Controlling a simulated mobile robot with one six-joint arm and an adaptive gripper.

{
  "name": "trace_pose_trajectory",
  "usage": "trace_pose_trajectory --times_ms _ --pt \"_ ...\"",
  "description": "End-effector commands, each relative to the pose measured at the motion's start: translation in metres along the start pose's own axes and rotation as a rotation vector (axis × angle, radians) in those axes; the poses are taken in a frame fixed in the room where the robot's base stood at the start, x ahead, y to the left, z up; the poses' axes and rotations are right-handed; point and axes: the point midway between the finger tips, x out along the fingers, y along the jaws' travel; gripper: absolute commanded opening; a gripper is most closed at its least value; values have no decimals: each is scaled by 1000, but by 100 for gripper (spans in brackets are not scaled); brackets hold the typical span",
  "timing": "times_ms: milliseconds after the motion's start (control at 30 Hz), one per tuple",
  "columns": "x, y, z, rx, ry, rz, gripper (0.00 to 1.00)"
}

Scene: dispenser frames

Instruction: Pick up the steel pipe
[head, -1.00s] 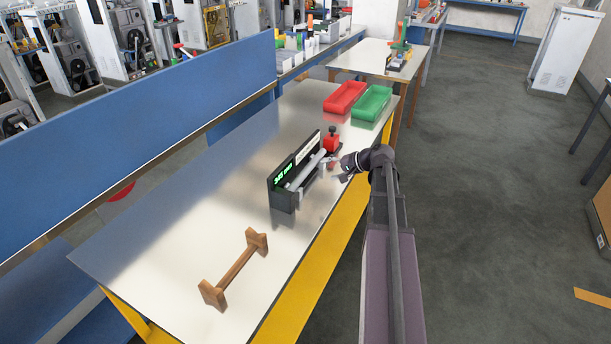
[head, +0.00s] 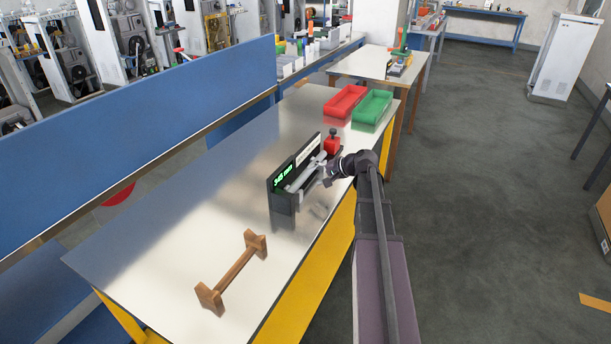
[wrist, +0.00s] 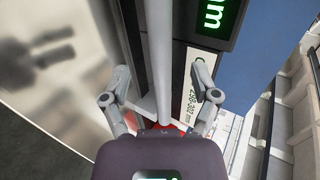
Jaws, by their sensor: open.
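The steel pipe (head: 300,181) is a light grey rod lying along the dark measuring fixture (head: 283,208), which has a green lit display. In the wrist view the pipe (wrist: 159,50) runs up the middle of the picture. My gripper (head: 322,171) is over the fixture from its right side. In the wrist view my gripper (wrist: 160,76) is open, with one finger on each side of the pipe.
A red part with a knob (head: 332,144) sits at the fixture's far end. A red bin (head: 345,101) and a green bin (head: 371,108) stand farther back. A wooden stand (head: 236,270) is at the near end of the table. The table between is clear.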

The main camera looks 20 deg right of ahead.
Motion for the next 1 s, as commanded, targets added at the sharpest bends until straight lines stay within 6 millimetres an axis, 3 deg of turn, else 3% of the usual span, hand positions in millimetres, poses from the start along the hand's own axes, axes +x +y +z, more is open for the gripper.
trace_pose_trajectory --times_ms 400,1000 --pt "44 2 0 0 -1 0 78" --pt "46 0 1 1 -1 0 78"
